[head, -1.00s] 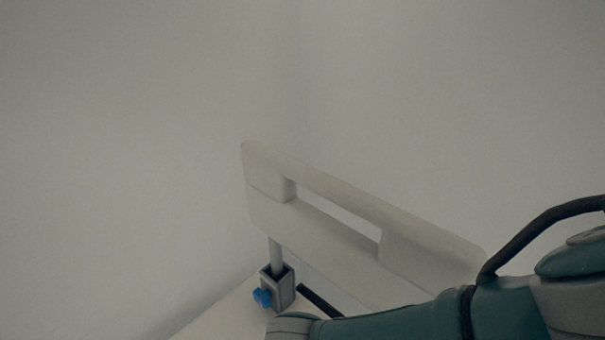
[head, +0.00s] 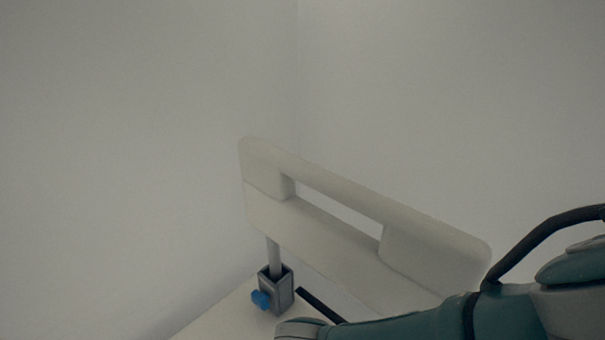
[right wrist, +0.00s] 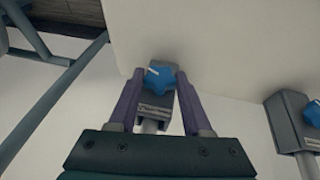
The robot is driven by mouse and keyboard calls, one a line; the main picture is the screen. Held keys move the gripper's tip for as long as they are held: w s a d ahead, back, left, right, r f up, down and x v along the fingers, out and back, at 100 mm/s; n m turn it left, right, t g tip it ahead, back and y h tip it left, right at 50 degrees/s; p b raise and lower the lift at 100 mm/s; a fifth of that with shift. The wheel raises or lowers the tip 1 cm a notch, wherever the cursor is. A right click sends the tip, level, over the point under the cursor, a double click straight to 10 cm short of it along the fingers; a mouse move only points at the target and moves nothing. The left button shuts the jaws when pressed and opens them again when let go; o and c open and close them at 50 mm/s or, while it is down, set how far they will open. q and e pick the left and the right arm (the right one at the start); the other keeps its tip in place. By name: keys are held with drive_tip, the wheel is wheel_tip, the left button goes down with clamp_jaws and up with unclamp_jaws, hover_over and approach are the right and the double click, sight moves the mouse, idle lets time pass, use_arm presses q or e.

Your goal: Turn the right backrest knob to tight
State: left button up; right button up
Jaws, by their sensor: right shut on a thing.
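The right backrest knob is a blue star-shaped knob (right wrist: 159,80) with a white mark at its upper left, on a grey bracket (right wrist: 152,115) in the right wrist view. My right gripper (right wrist: 160,75) is shut on this knob, one purple finger on each side. In the head view my right arm covers the lower right, and this knob and the fingertips do not show there. The pale backrest (head: 310,235) stands upright with a slot through it. My left gripper is in neither view.
A second blue knob (head: 260,299) sits on the left bracket (head: 281,292), which holds a metal post. This second bracket also shows at the right of the wrist view (right wrist: 292,125). Plain walls meet in a corner behind the backrest. Teal frame tubes (right wrist: 65,85) run at the wrist view's left.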

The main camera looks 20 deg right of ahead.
clamp_jaws()
